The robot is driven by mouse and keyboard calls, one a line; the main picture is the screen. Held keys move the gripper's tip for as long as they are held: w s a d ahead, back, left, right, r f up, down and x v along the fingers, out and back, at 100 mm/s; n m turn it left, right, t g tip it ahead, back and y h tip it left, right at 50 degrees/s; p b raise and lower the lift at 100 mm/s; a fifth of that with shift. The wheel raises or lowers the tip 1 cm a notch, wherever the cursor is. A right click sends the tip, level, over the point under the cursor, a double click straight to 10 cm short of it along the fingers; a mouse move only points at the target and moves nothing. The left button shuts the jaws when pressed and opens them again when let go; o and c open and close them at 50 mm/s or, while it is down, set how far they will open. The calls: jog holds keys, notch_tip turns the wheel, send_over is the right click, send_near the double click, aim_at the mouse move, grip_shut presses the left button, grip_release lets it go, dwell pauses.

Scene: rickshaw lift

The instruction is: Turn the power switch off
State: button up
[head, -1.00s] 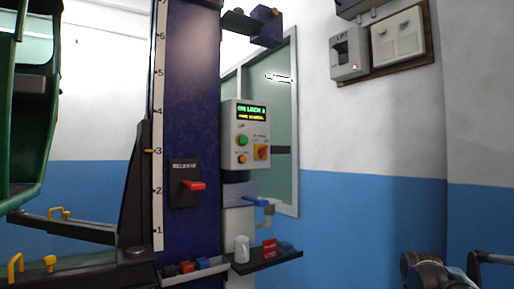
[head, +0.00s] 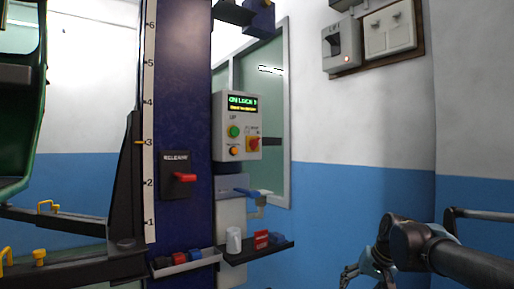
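A grey control box (head: 222,127) is fixed on the blue lift column, with a lit green and yellow display, a green button, an amber button and a red rotary switch (head: 254,143) on a yellow plate. Its small label is too blurred to read surely. A grey wall box (head: 338,47) marked LIFT, with a dark switch and a small red light, hangs at upper right; its switch position is unclear. My gripper (head: 366,274) is low at the right, below and apart from both boxes. Its fingers look spread and empty, partly cut off by the bottom edge.
A dark shelf (head: 262,251) below holds a white cup (head: 233,240) and a red box (head: 261,239). A white twin switch plate (head: 390,30) is beside the wall box.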

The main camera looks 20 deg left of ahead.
aim_at(257, 143)
jog(key=w+a+r+m+t+y, duration=0.25)
jog(key=w+a+r+m, duration=0.25)
jog(key=a+r, duration=0.7)
jog(key=w+a+r+m+t+y, duration=0.2)
jog(key=w+a+r+m+y, duration=0.25)
jog(key=r, duration=1.25)
jog(key=w+a+r+m+t+y, duration=0.3)
jog(key=w+a+r+m, duration=0.45)
jog(key=r, duration=0.75)
jog(key=shift+n, duration=0.9)
jog(key=x, duration=0.5)
jog(key=s+a+x, duration=0.1)
jog(key=x, duration=0.5)
jog(key=s+x, duration=0.1)
jog(key=x, duration=0.5)
jog(key=shift+a+f, duration=0.3)
jog(key=c, duration=1.1)
